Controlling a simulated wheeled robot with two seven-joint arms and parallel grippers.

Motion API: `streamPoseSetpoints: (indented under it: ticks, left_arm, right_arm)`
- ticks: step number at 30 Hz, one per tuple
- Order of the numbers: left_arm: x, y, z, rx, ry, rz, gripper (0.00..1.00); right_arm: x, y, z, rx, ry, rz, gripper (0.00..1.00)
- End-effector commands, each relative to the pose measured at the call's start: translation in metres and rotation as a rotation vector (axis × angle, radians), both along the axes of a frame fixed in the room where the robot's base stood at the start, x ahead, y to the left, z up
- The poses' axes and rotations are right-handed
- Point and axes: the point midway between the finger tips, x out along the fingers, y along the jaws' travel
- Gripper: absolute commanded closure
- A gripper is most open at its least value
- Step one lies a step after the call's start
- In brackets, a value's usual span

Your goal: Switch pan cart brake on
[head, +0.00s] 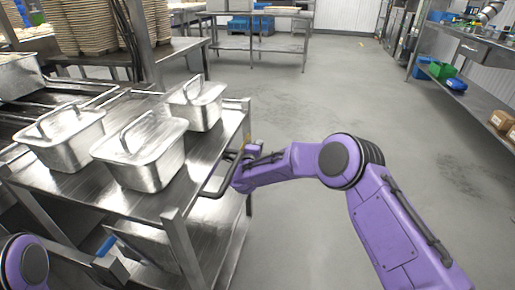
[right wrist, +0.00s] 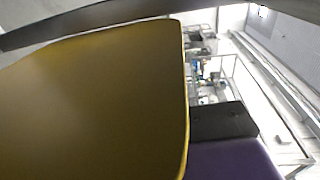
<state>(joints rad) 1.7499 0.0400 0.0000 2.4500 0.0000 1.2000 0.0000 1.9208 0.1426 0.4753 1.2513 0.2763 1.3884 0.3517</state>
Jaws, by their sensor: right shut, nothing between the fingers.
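The pan cart (head: 75,188) is a steel table-like cart at the left of the head view, with a dark bent handle bar (head: 212,192) on its right side. My right arm reaches in from the right, and my right gripper (head: 243,158) is at the cart's right edge, close to the handle bar, shut and empty. Whether it touches the cart is unclear. A small yellowish piece (head: 247,141) shows beside it. In the right wrist view a large yellow-brown surface (right wrist: 95,95) fills the left, very close; I cannot tell what it is. No brake can be made out clearly. My left gripper is not visible.
Three lidded steel pans stand on the cart: one at the left (head: 62,140), one in front (head: 145,155), one behind (head: 197,105). A shelf (head: 470,88) with crates and boxes lines the right. The floor between is clear.

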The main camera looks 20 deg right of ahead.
Motion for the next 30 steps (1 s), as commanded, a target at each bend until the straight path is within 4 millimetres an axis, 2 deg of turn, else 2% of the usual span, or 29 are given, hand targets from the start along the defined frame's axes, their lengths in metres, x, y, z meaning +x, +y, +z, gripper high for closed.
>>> streamPoseSetpoints:
  ticks: [17, 20, 30]
  left_arm:
    - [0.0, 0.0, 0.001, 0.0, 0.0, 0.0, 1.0]
    - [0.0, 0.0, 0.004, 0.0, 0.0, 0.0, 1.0]
    - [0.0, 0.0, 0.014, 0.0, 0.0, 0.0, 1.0]
  right_arm:
    - [-0.002, 0.001, 0.001, 0.0, 0.0, 0.0, 1.0]
    - [-0.011, 0.009, 0.003, 0.0, 0.002, 0.002, 1.0]
    - [-0.071, 0.048, 0.008, -0.002, 0.006, 0.003, 1.0]
